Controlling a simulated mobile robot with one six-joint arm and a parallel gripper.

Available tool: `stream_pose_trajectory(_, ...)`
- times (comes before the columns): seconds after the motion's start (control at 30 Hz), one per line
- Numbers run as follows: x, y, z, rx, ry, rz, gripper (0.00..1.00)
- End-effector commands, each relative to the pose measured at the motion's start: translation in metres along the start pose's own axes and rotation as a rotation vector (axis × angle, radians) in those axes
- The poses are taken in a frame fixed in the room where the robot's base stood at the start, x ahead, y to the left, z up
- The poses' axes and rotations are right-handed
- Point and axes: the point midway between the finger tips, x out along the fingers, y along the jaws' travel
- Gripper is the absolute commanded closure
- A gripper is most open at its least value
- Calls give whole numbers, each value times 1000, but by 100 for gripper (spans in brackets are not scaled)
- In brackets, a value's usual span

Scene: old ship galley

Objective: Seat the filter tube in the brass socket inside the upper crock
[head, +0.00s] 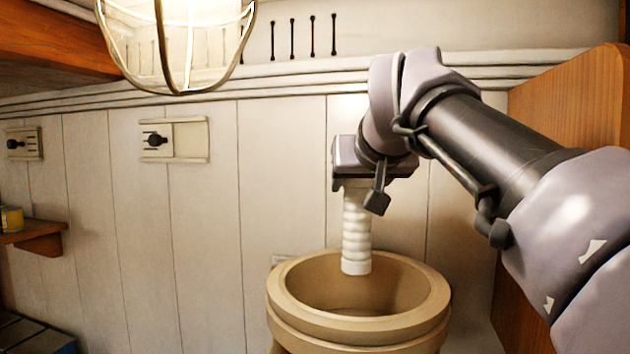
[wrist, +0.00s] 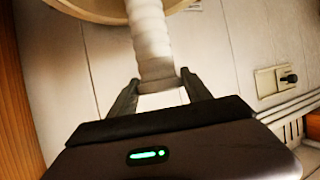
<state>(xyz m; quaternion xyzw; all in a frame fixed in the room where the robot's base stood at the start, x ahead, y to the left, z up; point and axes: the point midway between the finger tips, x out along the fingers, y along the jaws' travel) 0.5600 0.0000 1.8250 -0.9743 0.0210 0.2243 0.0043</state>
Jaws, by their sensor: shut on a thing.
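The white ribbed filter tube (head: 356,235) hangs upright below my gripper (head: 357,186) in the head view, its lower end just over the mouth of the tan upper crock (head: 285,300). In the wrist view my gripper (wrist: 158,88) is shut on one end of the tube (wrist: 150,38), with a finger on each side. The crock's rim (wrist: 110,12) shows at the top of the wrist view, beyond the tube. The brass socket is hidden inside the crock; only the inner wall near the rim shows.
A caged lamp (head: 178,40) hangs at the upper left. A wooden panel (head: 560,120) stands on the right behind my arm. A small shelf (head: 35,236) with a tin (head: 11,219) is at the far left. The panelled wall is close behind the crock.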

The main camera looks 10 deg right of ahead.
Motion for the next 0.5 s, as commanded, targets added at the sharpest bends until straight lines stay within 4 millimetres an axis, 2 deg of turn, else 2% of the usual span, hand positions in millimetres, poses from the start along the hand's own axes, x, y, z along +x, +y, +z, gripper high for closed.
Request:
stream_pose_trajectory(0.03, 5, 0, 11, 0, 2, 0, 91)
stream_pose_trajectory(0.5, 33, 0, 70, 0, 2, 0, 91)
